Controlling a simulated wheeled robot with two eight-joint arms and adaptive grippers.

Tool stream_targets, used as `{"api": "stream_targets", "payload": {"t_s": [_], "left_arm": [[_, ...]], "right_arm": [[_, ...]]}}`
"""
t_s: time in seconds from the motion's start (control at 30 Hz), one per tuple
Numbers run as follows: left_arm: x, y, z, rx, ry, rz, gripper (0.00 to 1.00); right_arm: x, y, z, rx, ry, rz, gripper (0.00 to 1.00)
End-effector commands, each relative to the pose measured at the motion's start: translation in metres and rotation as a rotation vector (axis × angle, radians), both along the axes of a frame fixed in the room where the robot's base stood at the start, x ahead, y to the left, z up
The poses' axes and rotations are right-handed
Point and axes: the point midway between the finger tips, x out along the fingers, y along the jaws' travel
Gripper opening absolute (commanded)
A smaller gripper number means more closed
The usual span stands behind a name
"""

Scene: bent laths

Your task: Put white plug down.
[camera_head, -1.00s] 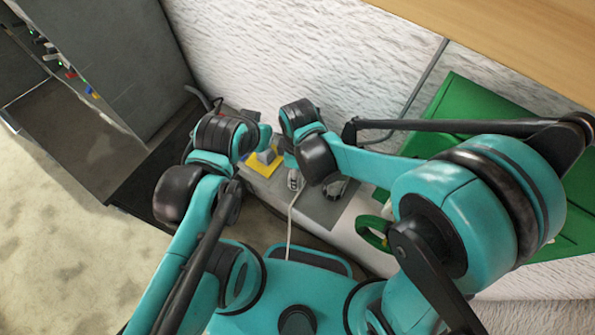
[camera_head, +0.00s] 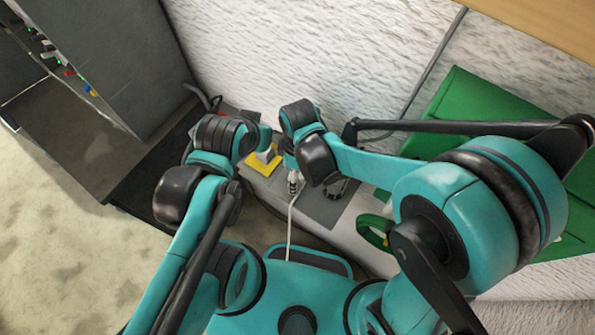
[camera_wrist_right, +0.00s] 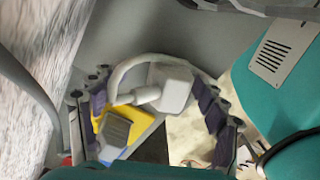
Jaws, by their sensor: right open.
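A white plug (camera_wrist_right: 170,90) shows in the right wrist view, with a pale cable curving from it to the left. My right gripper (camera_wrist_right: 155,112) is open, with one dark-padded finger on each side of the picture and the plug between them in view. Whether a finger touches the plug cannot be told. In the head view a white cable (camera_head: 290,225) runs down from a small white part below my right wrist. The fingertips of my left gripper are hidden behind its wrist in the head view.
A yellow pad (camera_head: 255,166) with a grey piece on it lies left of the cable; it also shows in the right wrist view (camera_wrist_right: 143,121). A grey mat (camera_head: 320,210) lies on the bench. A green box (camera_head: 470,110) stands at the right, and a white rough wall behind.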

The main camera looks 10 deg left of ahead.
Motion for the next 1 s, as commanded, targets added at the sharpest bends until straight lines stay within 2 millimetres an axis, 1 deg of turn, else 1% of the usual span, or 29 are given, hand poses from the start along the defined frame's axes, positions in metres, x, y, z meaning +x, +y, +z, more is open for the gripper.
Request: {"api": "stream_targets", "payload": {"t_s": [0.13, 0.2, 0.23, 0.5, 0.6, 0.7, 0.83, 1.0], "left_arm": [[0.0, 0.0, 0.009, 0.0, 0.0, 0.0, 0.0], [0.0, 0.0, 0.018, 0.0, 0.0, 0.0, 0.0], [0.0, 0.0, 0.018, 0.0, 0.0, 0.0, 0.0], [0.0, 0.0, 0.028, 0.0, 0.0, 0.0, 0.0], [0.0, 0.0, 0.032, 0.0, 0.0, 0.0, 0.0], [0.0, 0.0, 0.033, 0.0, 0.0, 0.0, 0.0], [0.0, 0.0, 0.035, 0.0, 0.0, 0.0, 0.0], [0.0, 0.0, 0.035, 0.0, 0.0, 0.0, 0.0]], "right_arm": [[0.0, 0.0, 0.009, 0.0, 0.0, 0.0, 0.74], [0.0, 0.0, 0.018, 0.0, 0.0, 0.0, 0.74], [0.0, 0.0, 0.023, 0.0, 0.0, 0.0, 0.74], [0.003, 0.0, 0.086, 0.0, 0.0, 0.0, 0.74], [0.003, 0.0, 0.105, 0.0, 0.0, 0.0, 0.74], [0.004, 0.0, 0.119, 0.0, 0.0, 0.0, 0.74], [0.005, 0.0, 0.13, 0.0, 0.0, 0.0, 0.74], [0.005, 0.0, 0.132, 0.0, 0.0, 0.0, 0.74]]}}
